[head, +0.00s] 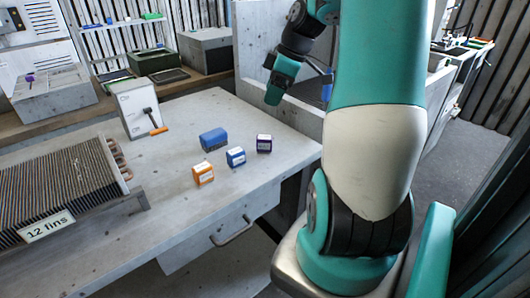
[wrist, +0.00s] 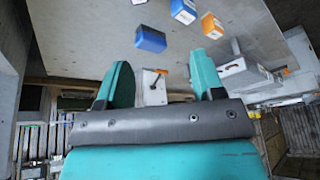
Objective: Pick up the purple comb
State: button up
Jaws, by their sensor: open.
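The purple comb (head: 264,143) looks like a small dark purple block with a white label. It stands upright on the grey bench, right of the other small blocks. In the wrist view only a sliver of a dark block, which may be the purple comb (wrist: 139,2), shows at the top edge. My gripper (head: 278,88) is above the bench's back right, up and apart from the comb. In the wrist view its two teal fingers (wrist: 162,80) are spread, with nothing held between them.
A larger blue block (head: 213,139), a small blue block (head: 236,157) and an orange block (head: 203,173) stand left of the comb. A finned unit (head: 60,185) marked "12 fins" fills the bench's left. A white box (head: 136,108) with an orange-handled tool stands behind.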

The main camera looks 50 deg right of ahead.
aim_at(265, 137)
jog(key=s+d+f, duration=0.1)
jog(key=s+d, duration=0.1)
jog(key=d, duration=0.2)
jog(key=x, duration=1.1)
jog(key=shift+w+d+f, duration=0.1)
jog(key=shift+w+f, duration=0.05)
jog(key=shift+f, duration=0.05)
jog(key=shift+w+p+x, duration=0.15)
jog(key=shift+p+x, duration=0.15)
jog(key=shift+x, duration=1.2)
jog(key=shift+w+p+x, duration=0.15)
jog(key=shift+p+x, duration=0.15)
jog(key=shift+x, duration=1.25)
jog(key=shift+r, duration=0.1)
jog(key=c, duration=1.1)
notch_tip(265, 137, up, 20)
